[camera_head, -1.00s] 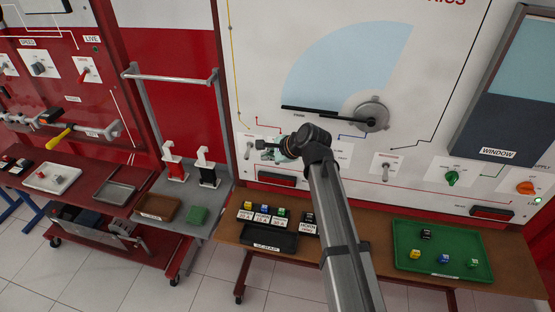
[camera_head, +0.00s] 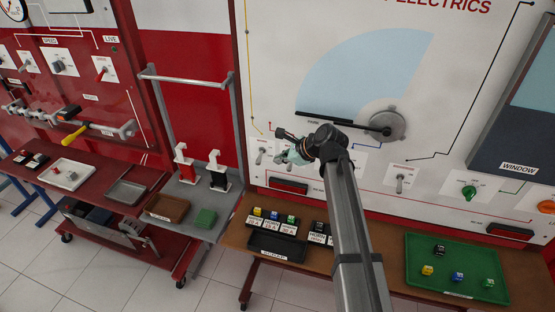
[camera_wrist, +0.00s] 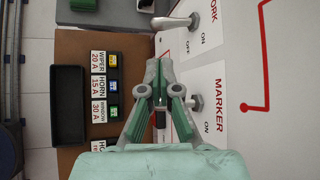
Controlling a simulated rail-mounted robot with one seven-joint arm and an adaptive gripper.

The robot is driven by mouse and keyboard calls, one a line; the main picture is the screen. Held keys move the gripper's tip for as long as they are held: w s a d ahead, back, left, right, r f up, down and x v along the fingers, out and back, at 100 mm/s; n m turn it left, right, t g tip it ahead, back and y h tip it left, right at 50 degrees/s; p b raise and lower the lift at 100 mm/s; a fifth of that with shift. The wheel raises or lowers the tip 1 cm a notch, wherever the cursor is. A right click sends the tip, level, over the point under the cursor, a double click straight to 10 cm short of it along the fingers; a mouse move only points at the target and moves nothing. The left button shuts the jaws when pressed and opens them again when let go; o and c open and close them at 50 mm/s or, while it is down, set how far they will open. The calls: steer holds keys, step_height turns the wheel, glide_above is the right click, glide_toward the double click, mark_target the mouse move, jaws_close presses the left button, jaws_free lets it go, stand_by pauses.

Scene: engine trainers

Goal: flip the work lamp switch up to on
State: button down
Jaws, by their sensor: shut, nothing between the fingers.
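The work lamp switch (camera_wrist: 178,22) is a metal toggle on a white plate marked WORK in the wrist view. Its lever points left in that view, toward the OFF side and away from ON. In the head view it appears as the small toggle (camera_head: 262,155) left of my gripper. My gripper (camera_wrist: 160,66) has its green and grey fingers shut and empty. Its tips are below the work switch in the wrist view, apart from it. The neighbouring marker switch (camera_wrist: 195,102) is beside the right finger, with its lever partly hidden. My gripper (camera_head: 292,156) is close to the panel in the head view.
A brown bench (camera_head: 340,264) below the panel carries labelled fuses, a black scrap tray (camera_head: 277,244) and a green tray (camera_head: 413,276). Another toggle (camera_head: 400,182) and a green knob (camera_head: 469,192) are to the right.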

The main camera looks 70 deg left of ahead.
mark_target(260, 158)
steer(key=p+x, duration=0.2)
steer(key=x, duration=0.6)
steer(key=shift+f, duration=0.25)
steer(key=shift+s+a+r+p, duration=0.1)
steer(key=shift+s+a+p, duration=0.1)
steer(key=shift+p, duration=0.1)
steer(key=shift+d+r+h, duration=0.1)
steer(key=shift+h, duration=0.2)
